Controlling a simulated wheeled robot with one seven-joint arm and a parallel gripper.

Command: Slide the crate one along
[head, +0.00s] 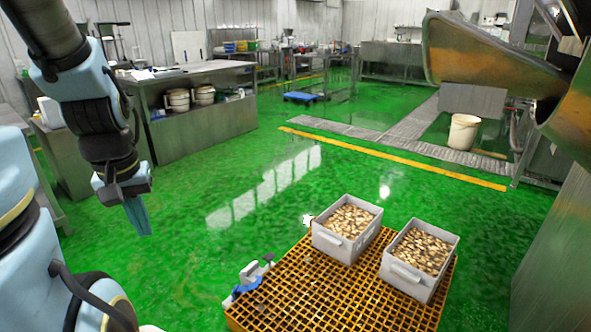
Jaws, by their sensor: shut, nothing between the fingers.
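Two light grey crates filled with small tan and brown pieces stand on an orange grid platform (325,304). The left crate (339,246) sits near the platform's back edge. The right crate (408,276) stands beside it at the back right, with a narrow gap between them. Each crate has a handle on its near side. My gripper (138,216) points down at the left, above the green floor. It is shut and empty, well apart from the crates and to their left.
A blue and grey device (249,279) sits at the platform's left edge. Bare grid lies in front of the crates. A steel workbench (198,122) stands behind my arm. Large metal drums (480,55) overhang at the upper right. A white bucket (463,131) stands farther back. The green floor between is open.

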